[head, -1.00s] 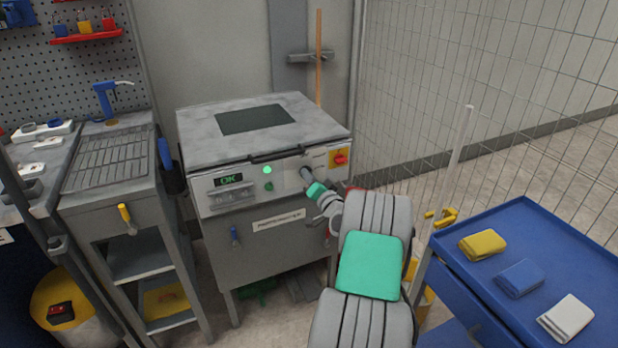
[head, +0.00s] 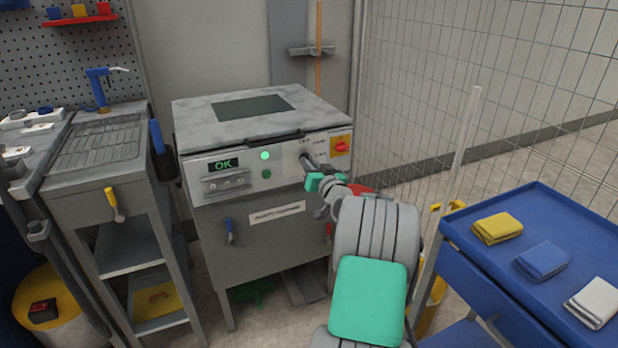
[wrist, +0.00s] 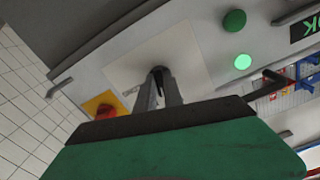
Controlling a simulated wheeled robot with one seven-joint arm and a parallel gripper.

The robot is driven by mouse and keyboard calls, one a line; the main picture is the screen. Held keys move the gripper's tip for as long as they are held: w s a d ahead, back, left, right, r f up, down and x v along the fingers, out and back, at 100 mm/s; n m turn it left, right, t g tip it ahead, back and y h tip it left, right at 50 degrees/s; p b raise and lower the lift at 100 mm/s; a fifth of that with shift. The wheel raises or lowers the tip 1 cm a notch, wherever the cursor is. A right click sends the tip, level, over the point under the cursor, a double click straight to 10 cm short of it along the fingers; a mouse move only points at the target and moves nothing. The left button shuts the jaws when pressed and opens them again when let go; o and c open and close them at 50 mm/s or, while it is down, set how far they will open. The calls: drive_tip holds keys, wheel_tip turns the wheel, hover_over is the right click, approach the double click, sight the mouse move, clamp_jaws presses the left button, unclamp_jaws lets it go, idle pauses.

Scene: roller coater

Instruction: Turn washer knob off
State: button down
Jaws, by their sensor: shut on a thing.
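The washer (head: 264,220) is a grey cabinet with a pale front panel, a green "OK" display (head: 223,165) and a lit green lamp (head: 265,155). Its dark knob (wrist: 158,75) sits on a pale square plate in the wrist view. My gripper (wrist: 160,90) is shut on the knob, with one grey finger on each side. In the head view my gripper (head: 308,163) reaches the right part of the panel, and the knob is mostly hidden there. The knob's exact setting cannot be read.
A red switch on a yellow plate (head: 341,146) is just right of the knob. A blue cart (head: 520,215) with folded cloths stands at the right. A wire fence (head: 470,90) is behind it. A grey workbench (head: 100,150) stands at the left.

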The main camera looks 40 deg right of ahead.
drive_tip(key=n+b, duration=0.3)
drive_tip(key=b, duration=0.1)
drive_tip(key=shift+f, duration=0.15)
idle(0.4)
drive_tip(key=c, duration=1.5)
unclamp_jaws()
drive_tip(key=shift+o, duration=0.2)
drive_tip(key=v, duration=0.7)
drive_tip(key=shift+s+p, duration=0.3)
drive_tip(key=shift+s, duration=0.1)
drive_tip(key=shift+a, duration=0.2)
